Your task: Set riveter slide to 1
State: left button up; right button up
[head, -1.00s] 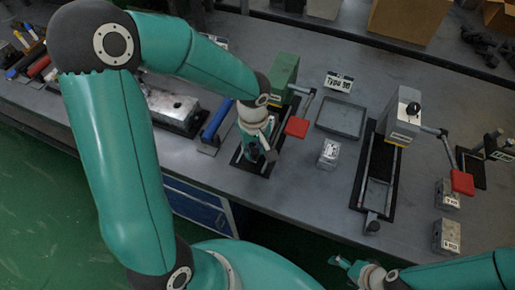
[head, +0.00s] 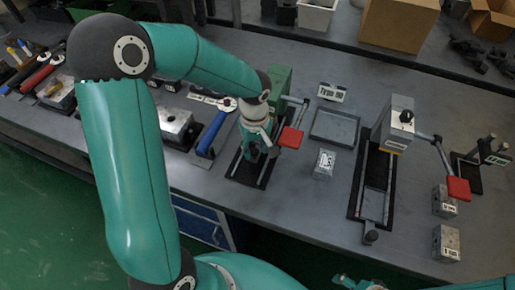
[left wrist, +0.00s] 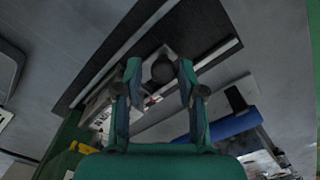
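A green machine (head: 281,80), possibly the riveter, stands on the bench on a dark baseplate (head: 240,172) with a rail. A red lever pad (head: 291,138) sticks out at its right. My left gripper (head: 252,165) points down over the front of this baseplate and hides much of the slide. In the left wrist view, my left gripper (left wrist: 160,68) is open, with a round dark knob (left wrist: 163,69) showing between its fingertips. I see no finger clearly touching the knob. My right gripper (head: 343,281) is only partly in view at the bottom edge.
A grey machine (head: 398,118) with its own slide track (head: 374,190) and red lever pad (head: 458,188) stands to the right. A grey tray (head: 335,127) and a metal block (head: 324,164) lie between the machines. A blue-handled tool (head: 212,132) lies left of the gripper.

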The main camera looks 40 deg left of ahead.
pick_arm(q)
jog(key=shift+o, duration=0.3)
notch_tip(320, 180, up, 8)
jog(key=shift+w+f, duration=0.1)
jog(key=shift+f, duration=0.05)
jog(key=shift+d+r, duration=0.2)
jog(key=shift+r, duration=0.05)
jog(key=shift+a+f, duration=0.15)
jog(key=shift+a, duration=0.2)
jog(key=shift+d, duration=0.15)
